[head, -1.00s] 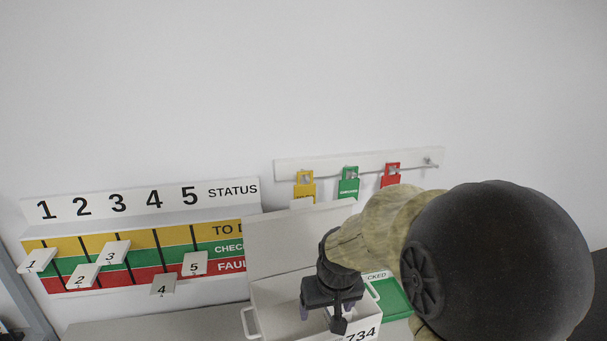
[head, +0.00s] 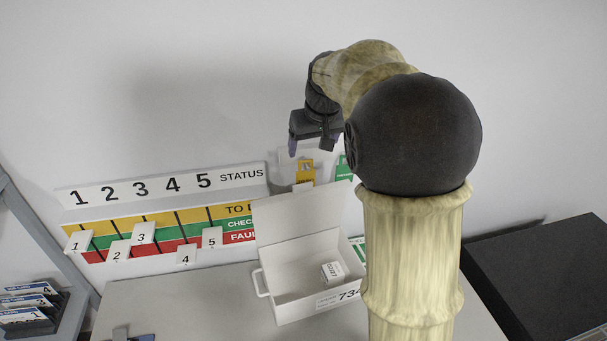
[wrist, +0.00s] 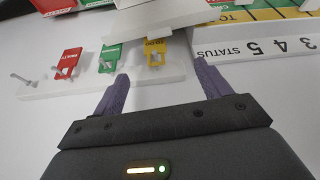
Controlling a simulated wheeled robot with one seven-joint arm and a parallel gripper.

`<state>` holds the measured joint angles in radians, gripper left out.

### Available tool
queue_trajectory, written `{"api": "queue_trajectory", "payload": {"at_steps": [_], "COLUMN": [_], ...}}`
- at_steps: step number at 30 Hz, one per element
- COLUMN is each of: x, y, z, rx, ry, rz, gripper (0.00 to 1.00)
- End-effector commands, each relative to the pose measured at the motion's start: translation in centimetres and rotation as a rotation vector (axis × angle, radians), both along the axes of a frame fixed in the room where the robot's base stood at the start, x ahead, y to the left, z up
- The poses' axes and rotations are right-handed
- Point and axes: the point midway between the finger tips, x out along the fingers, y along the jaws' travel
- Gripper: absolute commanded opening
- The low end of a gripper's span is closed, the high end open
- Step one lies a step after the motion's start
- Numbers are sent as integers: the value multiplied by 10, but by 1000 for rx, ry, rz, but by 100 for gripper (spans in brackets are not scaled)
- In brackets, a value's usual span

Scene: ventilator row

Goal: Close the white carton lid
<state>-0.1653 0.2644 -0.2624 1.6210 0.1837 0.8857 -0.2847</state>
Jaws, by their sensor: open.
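The white carton (head: 305,288) stands on the bench with its lid (head: 299,214) raised, leaning back toward the wall. A small white labelled box (head: 332,271) lies inside the carton, which has a handle on its left side and a number label on its front. My gripper (head: 311,150) is open and empty, above and behind the raised lid, near the wall. In the wrist view my two fingers (wrist: 158,85) are spread apart, and the carton's lid (wrist: 160,16) shows at the top beyond them.
The status board (head: 165,217) with numbered tags is on the wall at left. Yellow (head: 304,172) and green (head: 344,169) tags hang behind the lid; a red tag (wrist: 67,62) shows in the wrist view. A card rack (head: 33,308) is lower left, a black box (head: 548,275) right.

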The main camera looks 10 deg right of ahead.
Motion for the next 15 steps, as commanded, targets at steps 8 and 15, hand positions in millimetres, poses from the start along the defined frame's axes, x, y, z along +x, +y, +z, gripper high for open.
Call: {"api": "queue_trajectory", "payload": {"at_steps": [8, 15], "x": [1, 10], "y": [1, -2], "z": [-4, -27], "rx": [0, 0], "ry": [0, 5], "rz": [0, -9], "gripper": [76, 76]}}
